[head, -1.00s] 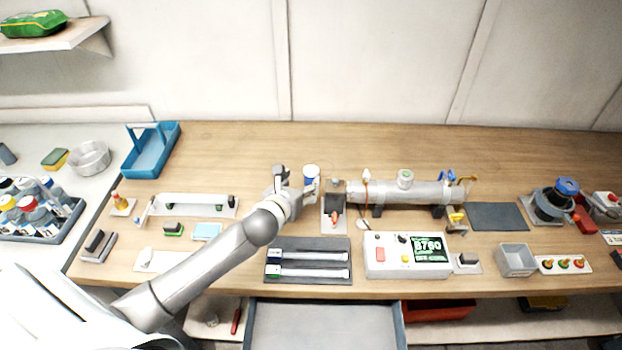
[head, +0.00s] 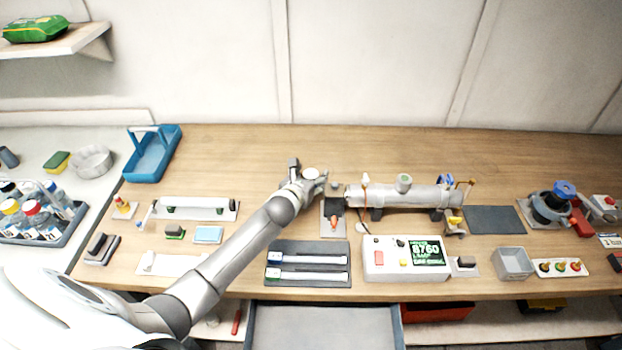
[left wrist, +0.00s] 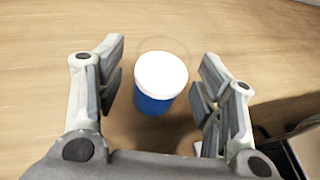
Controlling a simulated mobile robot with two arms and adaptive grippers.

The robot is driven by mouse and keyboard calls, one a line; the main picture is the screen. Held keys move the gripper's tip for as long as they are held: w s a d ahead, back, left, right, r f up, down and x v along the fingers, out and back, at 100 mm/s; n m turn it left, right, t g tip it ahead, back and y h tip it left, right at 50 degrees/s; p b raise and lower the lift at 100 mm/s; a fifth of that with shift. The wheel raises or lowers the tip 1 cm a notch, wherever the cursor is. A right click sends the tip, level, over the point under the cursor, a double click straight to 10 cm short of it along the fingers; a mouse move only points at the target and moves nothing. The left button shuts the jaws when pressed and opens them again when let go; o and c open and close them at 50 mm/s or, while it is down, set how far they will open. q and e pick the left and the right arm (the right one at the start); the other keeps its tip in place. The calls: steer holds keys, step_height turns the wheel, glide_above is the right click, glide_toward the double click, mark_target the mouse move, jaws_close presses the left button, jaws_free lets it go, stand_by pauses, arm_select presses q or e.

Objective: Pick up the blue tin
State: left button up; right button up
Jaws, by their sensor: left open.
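The blue tin (left wrist: 153,103) has a white lid and stands on the wooden bench in the left wrist view. It is between the two open fingers of my left gripper (left wrist: 160,100), with a gap on each side. In the head view only the tin's pale lid (head: 311,174) shows clearly, with my left gripper (head: 309,180) around it and hiding its body. My right gripper is in neither view.
A dark block with a red part (head: 334,215) and the metal reactor tube (head: 400,194) stand just right of my left gripper. A black mat with two tubes (head: 308,263) lies in front. The bench behind is clear.

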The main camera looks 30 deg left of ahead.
arm_select(q)
steer(key=shift+w+f, duration=0.1)
steer(key=shift+w, duration=0.1)
steer(key=c, duration=1.1)
steer(key=shift+c, duration=0.2)
